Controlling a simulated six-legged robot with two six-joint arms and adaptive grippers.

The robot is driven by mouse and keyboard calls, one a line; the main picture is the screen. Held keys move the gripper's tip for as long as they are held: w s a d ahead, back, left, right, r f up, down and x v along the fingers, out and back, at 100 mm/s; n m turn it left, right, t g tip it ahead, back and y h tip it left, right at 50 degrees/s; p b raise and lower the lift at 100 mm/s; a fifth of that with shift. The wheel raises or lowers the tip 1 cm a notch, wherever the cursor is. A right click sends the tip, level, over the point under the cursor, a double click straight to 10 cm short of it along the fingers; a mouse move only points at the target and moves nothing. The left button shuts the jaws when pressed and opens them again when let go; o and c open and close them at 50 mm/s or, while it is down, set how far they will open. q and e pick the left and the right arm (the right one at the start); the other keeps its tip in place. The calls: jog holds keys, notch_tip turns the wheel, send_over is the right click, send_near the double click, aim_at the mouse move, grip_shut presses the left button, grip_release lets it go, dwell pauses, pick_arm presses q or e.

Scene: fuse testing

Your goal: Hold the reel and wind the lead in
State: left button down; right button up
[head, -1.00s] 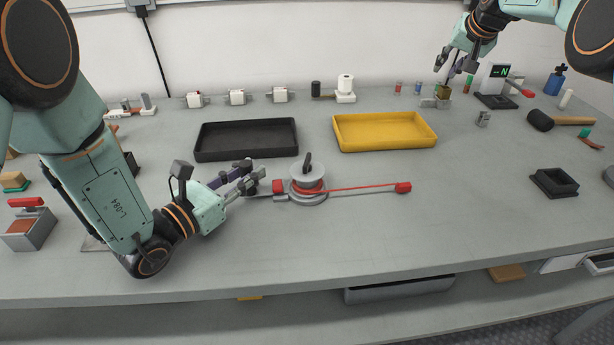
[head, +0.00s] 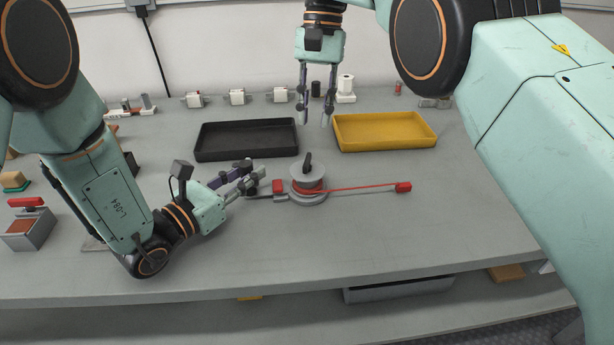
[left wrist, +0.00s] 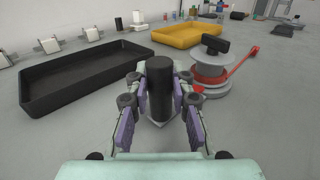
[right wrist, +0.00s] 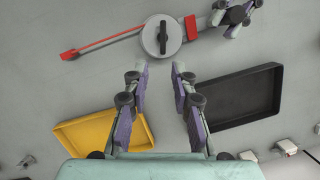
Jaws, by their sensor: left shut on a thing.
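The reel (head: 308,184) is a grey drum with a dark crank knob (head: 307,163) on top, standing on the table. A red lead (head: 350,189) runs from it to the right, ending in a red plug (head: 403,187). My left gripper (head: 254,180) is shut on the reel's black handle (left wrist: 159,88), left of the drum. A red block (head: 279,186) sits between the handle and the drum. My right gripper (head: 315,112) points down, open and empty, above and behind the reel. In the right wrist view the reel (right wrist: 161,36) lies beyond the open fingers.
A black tray (head: 247,157) is behind the reel to the left and a yellow tray (head: 385,148) behind it to the right. Several small devices line the back of the table. The table in front of the reel is clear.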

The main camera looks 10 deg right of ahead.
aim_at(307, 159)
jog(key=shift+s+a+r+x, duration=0.1)
jog(key=shift+s+a+x, duration=0.1)
jog(key=shift+x, duration=1)
jog(key=shift+s+a+r+x, duration=0.1)
jog(key=shift+s+x, duration=0.15)
jog(key=shift+x, duration=1)
jog(key=shift+s+a+x, duration=0.1)
jog(key=shift+s+x, duration=0.1)
jog(key=shift+x, duration=1)
grip_shut()
